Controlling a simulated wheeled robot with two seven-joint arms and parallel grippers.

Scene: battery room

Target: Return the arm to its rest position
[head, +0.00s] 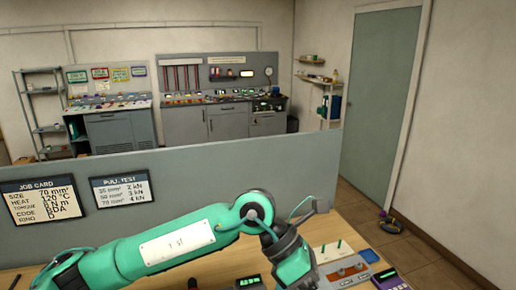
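My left arm (178,243) comes in from the left, low over the bench. It bends at a joint (254,209) near the middle, and its forearm (290,258) points down and out of the bottom edge. The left gripper is out of view below the picture, so I cannot see whether it holds anything. My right arm and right gripper do not show.
A wooden bench (347,231) lies under my arm. On it, right of the forearm, are a pale panel (333,251) and a purple device (388,278). A grey partition (200,172) with job card (42,200) and pull-test sign (119,190) stands behind.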

